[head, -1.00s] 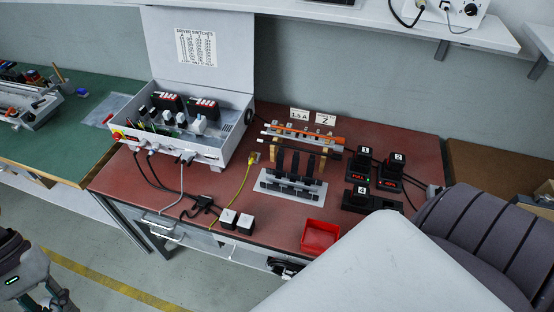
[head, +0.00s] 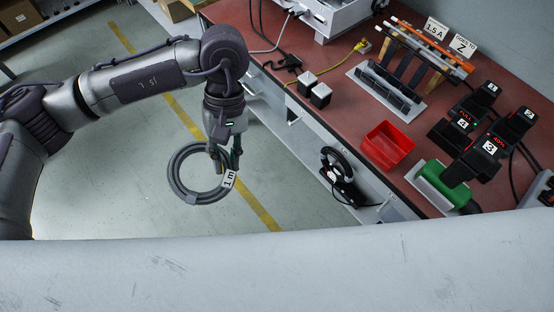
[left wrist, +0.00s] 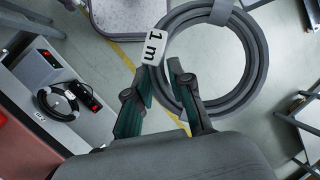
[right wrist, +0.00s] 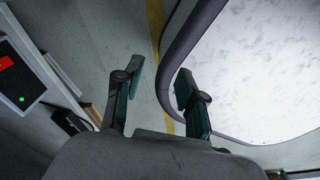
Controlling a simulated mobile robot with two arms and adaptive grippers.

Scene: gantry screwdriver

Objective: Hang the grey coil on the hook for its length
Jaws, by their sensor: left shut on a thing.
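The grey coil (head: 174,172) hangs below my left gripper (head: 225,152), over the floor left of the workbench. A white tag reading "1 m" is on its right side. In the left wrist view the coil (left wrist: 258,62) is a round ring beyond the fingers, and the tag (left wrist: 153,46) is by the fingertips. My left gripper is shut on the coil. My right gripper (right wrist: 158,78) shows only in the right wrist view, with its fingers apart and nothing between them. No hook for the coil can be made out.
The red-brown workbench (head: 345,120) holds a red tray (head: 388,146), a green-and-white block (head: 442,185), black numbered units and a dark rack. A black coiled thing (head: 337,165) is at the bench's front shelf. The floor around the grey coil is clear.

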